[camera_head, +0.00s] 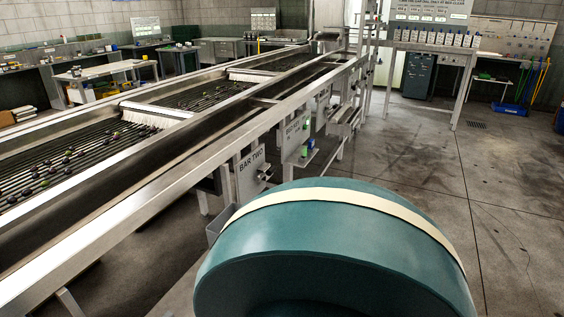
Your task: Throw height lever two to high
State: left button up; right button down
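The long metal roller sizer (150,195) runs from the lower left to the back centre. A plate reading "BAR TWO" (251,161) hangs on its near side. A small dark and metal fitting (265,173) sits at the plate's right edge; I cannot tell whether it is height lever two or how it is set. A second labelled plate (292,131) stands farther along, with a small green part (304,151) beside it; its lettering is too small to read surely. Neither of my grippers is in view.
Dark round fruits (68,160) lie on the near rollers, and a white brush strip (150,115) crosses the bed. A bench with several bottles (430,48) stands at the back right. A blue bin (510,114) is by the right wall. The concrete floor (415,150) at right is clear.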

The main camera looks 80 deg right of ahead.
aim_at(270, 170)
jog(key=l+z, duration=0.15)
jog(key=z, duration=2.2)
jog(key=u, duration=0.25)
jog(key=i+l+u, duration=0.1)
jog(key=l+u, duration=1)
jog(key=l, duration=0.9)
jog(key=k, duration=0.05)
